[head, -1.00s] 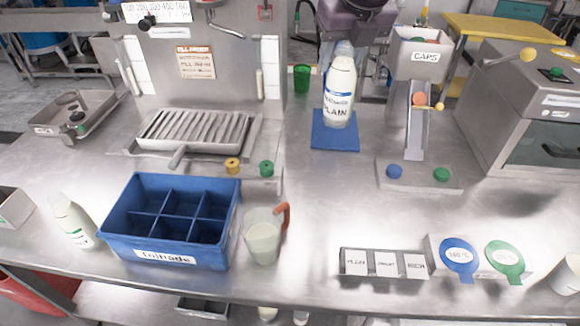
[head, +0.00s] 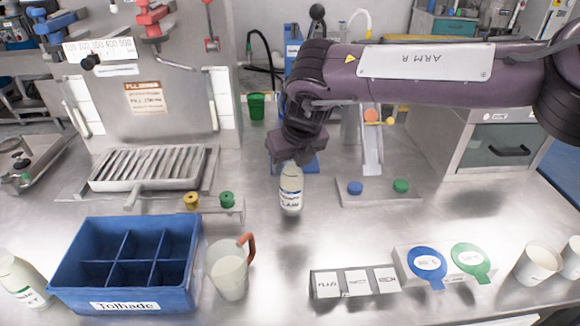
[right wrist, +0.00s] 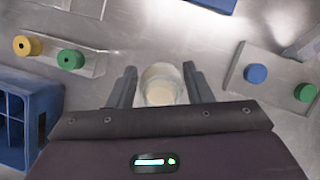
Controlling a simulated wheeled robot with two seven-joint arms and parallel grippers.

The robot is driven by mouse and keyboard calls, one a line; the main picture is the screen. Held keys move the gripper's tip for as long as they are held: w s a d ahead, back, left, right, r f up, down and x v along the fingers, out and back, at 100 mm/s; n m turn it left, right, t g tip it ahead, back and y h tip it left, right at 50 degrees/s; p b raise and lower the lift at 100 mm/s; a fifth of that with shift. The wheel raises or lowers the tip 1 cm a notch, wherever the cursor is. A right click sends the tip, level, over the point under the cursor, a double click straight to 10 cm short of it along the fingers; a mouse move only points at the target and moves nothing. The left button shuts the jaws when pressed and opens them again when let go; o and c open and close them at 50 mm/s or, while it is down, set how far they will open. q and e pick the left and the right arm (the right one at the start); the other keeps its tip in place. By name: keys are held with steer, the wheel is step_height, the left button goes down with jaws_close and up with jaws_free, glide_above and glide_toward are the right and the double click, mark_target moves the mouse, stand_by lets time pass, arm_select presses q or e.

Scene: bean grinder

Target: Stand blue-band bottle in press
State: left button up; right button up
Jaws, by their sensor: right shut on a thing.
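My right gripper (head: 290,158) points down near the middle of the table in the head view. It is shut on the white bottle with a blue band (head: 290,192), which is upright and seems to hang a little above the steel top. In the right wrist view the bottle (right wrist: 161,84) lies between the two fingers, seen from above. I cannot tell for sure which fixture is the press; a grey machine with a dark window (head: 497,148) stands at the right. My left gripper is not in view.
A blue divided crate (head: 120,295), a jug with an orange handle (head: 228,272) and another bottle (head: 20,280) stand at the front left. Label cards (head: 357,283) and blue and green tags (head: 428,263) lie front right. Blue and green caps (head: 355,188) sit on a plate.

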steer(key=shift+f, duration=0.75)
steer(key=shift+f, duration=0.15)
steer(key=o, duration=1.2)
